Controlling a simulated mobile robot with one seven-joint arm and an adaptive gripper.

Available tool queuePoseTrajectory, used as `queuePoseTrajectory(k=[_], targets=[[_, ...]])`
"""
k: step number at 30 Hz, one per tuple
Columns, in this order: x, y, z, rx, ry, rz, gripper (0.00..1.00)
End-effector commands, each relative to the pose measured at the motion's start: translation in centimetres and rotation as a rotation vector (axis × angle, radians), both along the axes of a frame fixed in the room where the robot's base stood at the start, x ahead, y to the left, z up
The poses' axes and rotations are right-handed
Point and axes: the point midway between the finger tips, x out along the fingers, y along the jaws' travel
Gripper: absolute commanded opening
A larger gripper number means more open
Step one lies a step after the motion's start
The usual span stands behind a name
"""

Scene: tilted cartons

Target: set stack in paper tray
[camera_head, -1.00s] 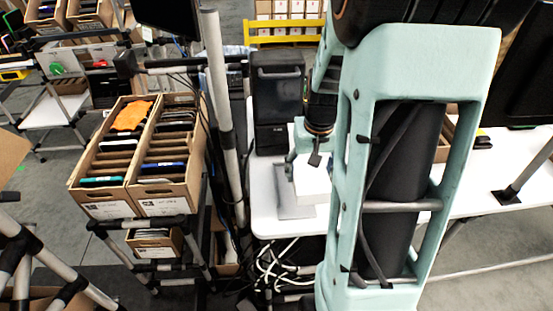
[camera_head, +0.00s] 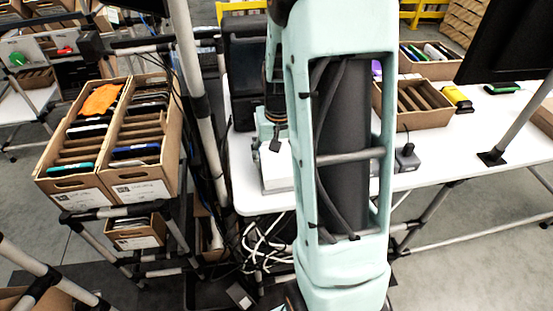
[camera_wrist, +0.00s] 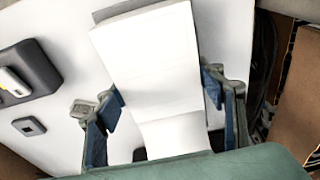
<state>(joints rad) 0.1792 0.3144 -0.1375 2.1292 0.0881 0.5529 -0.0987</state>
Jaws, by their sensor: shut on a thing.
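A white paper stack (camera_wrist: 150,60) fills the middle of the wrist view, reaching between the two blue fingers of my gripper (camera_wrist: 160,103). My gripper is shut on the stack. In the head view the stack (camera_head: 277,179) shows as a white block near the left end of the white table, below my gripper (camera_head: 268,130). My arm link covers much of that area. I cannot tell whether the stack touches the surface below it. I cannot make out the paper tray clearly in either view now.
A dark printer-like machine (camera_head: 245,80) stands behind my gripper. Cartons of packets (camera_head: 143,150) sit on a rack at left. A divided carton (camera_head: 418,104) and a yellow item (camera_head: 457,98) stand on the table at right. The wrist view shows a grey device (camera_wrist: 28,68).

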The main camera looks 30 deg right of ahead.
Motion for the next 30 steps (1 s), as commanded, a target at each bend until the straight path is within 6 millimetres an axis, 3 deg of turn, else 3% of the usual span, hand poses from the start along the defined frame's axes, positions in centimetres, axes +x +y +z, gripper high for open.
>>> queuePoseTrajectory(k=[6,7,11,23,30], targets=[[0.0,0.0,-0.4,-0.001,-0.002,0.0,0.25],[0.0,0.0,-0.3,0.0,0.0,0.0,0.67],[0.0,0.0,-0.3,0.0,0.0,0.0,0.81],[0.0,0.0,0.4,0.0,-0.001,0.0,0.81],[-0.5,0.1,4.8,-0.002,-0.007,0.0,0.81]])
